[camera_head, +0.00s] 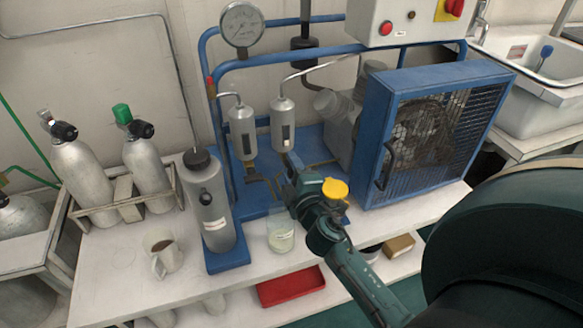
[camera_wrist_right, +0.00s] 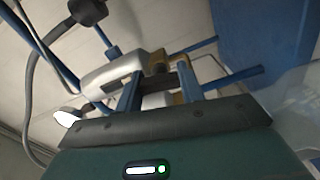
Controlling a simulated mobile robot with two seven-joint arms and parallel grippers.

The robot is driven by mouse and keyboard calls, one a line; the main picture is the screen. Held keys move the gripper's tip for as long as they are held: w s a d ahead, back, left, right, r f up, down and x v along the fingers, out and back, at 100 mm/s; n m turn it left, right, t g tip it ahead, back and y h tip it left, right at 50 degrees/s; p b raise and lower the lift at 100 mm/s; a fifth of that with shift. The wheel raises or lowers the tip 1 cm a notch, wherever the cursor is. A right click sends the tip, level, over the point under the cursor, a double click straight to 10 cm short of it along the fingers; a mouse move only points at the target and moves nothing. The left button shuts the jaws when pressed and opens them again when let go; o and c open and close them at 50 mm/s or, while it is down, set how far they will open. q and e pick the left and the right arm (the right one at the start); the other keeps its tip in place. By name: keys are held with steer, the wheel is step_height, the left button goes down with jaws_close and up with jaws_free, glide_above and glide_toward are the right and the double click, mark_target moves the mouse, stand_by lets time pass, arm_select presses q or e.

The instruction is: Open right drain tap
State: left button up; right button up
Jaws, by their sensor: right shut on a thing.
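The right grey filter cylinder (camera_head: 283,126) hangs on the blue frame, with a dark sight window. My right gripper (camera_head: 291,168) is just below it, coming in from the lower right. Its two blue fingers show in the right wrist view (camera_wrist_right: 160,86), shut on the right drain tap. Brass fittings (camera_wrist_right: 158,62) show by the fingertips there, beside the silver cylinder (camera_wrist_right: 110,74). The head view mostly hides the tap behind the gripper, and how far it is turned cannot be told. The left cylinder (camera_head: 243,133) has its own brass tap (camera_head: 249,170) below. My left gripper is not in view.
A glass jar (camera_head: 281,236) stands under the taps, close to my right gripper. A blue fan guard (camera_head: 375,140) stands to the right. A grey bottle (camera_head: 210,205) and a mug (camera_head: 163,252) are to the left. A red tray (camera_head: 291,286) is below the bench.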

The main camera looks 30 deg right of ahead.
steer(key=shift+n, duration=0.3)
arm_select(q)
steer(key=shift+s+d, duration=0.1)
arm_select(e)
steer(key=o, duration=1)
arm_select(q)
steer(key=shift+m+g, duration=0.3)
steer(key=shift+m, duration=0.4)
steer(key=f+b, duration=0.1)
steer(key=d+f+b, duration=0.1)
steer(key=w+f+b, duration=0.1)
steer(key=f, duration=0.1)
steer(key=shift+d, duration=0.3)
arm_select(e)
steer(key=v, duration=1.3)
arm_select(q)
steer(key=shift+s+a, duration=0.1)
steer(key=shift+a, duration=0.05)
arm_select(e)
steer(key=shift+a, duration=0.1)
